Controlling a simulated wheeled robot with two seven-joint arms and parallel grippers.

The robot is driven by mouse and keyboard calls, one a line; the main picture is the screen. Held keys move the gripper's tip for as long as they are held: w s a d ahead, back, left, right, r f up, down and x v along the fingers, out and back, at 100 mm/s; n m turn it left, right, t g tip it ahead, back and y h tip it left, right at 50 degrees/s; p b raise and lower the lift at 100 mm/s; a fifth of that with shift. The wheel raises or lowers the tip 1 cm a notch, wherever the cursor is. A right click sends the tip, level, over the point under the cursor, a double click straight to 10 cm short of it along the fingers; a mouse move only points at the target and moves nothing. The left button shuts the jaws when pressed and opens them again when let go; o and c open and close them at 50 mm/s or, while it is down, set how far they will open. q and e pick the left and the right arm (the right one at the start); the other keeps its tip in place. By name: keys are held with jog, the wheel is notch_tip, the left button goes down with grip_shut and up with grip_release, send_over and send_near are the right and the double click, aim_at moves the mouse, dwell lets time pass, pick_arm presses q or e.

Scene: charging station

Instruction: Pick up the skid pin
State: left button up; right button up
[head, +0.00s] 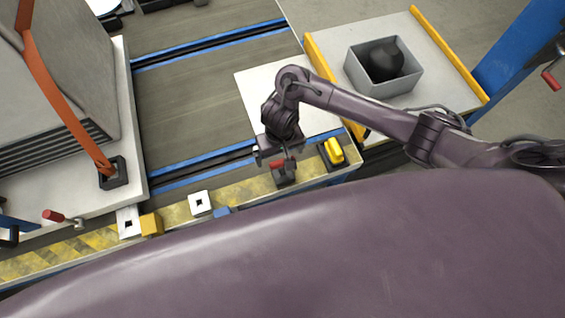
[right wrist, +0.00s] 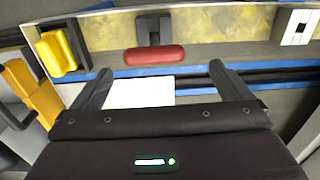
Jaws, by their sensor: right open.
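A red-handled pin, which I take for the skid pin, lies at a dark block on the yellow-marked ledge; its red grip (head: 277,164) shows just below my right gripper (head: 276,152) in the head view. In the right wrist view the red grip (right wrist: 155,55) lies crosswise ahead of the gap between the fingers. My right gripper (right wrist: 161,70) is open and empty, its two dark fingers wide apart and clear of the grip. The pin's shaft cannot be made out. My left gripper is not in view.
A yellow block (head: 334,151) in a dark holder stands right of the pin. White plates with square holes (head: 200,203) and an ochre block (head: 151,224) lie left along the ledge. A grey bin (head: 380,88) holds a black ball. Another red handle (head: 53,215) is far left.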

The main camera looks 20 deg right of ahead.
aim_at(282, 161)
jog(key=shift+d+f+b, duration=0.3)
jog(key=shift+f, duration=0.15)
notch_tip(282, 161, down, 7)
jog(key=b, duration=0.5)
jog(key=shift+s+d+b, duration=0.1)
jog(key=shift+b, duration=0.2)
jog(key=shift+r, duration=0.1)
jog(key=c, duration=1.1)
